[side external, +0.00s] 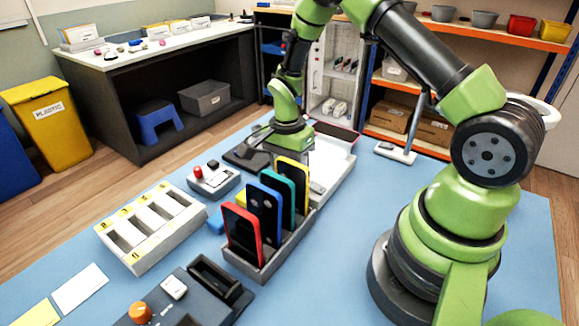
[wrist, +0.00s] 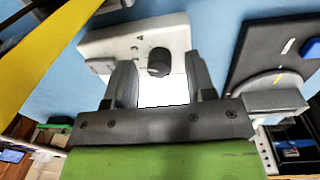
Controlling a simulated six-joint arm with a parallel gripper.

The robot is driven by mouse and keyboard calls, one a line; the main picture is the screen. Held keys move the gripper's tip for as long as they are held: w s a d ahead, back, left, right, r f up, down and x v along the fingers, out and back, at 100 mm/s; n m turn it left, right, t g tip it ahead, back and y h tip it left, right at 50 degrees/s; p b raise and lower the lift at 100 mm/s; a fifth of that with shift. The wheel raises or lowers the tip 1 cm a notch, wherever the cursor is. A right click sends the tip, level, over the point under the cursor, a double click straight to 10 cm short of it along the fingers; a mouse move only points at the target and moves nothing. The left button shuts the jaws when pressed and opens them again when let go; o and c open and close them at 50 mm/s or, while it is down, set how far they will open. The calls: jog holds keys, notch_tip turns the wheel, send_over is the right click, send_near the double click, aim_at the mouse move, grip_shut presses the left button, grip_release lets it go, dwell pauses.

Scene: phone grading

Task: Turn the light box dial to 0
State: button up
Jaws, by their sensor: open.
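The light box (wrist: 110,42) is a pale box with a bright white panel (wrist: 163,92) in the wrist view. Its dial, a short dark knob (wrist: 159,62), stands on it. My gripper (wrist: 160,76) is open, with one finger on each side of the dial and a visible gap to each. I cannot tell the height of the fingertips over the box. In the side view the light box (side external: 333,166) is behind the phone rack, and my gripper (side external: 290,150) is over its far left part. The dial and fingertips are hidden there.
Red, blue, teal and yellow phones stand in a grey rack (side external: 262,268) in front of my gripper. A dark pad (wrist: 262,60) lies beside the light box. A small box with a red button (side external: 213,181) and a white slotted tray (side external: 150,228) are left. An orange knob (side external: 139,313) is in front.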

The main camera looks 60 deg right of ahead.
jog(key=shift+f, duration=0.3)
jog(key=c, duration=0.9)
jog(key=shift+n, duration=1.5)
jog(key=o, duration=0.9)
jog(key=shift+r, duration=0.1)
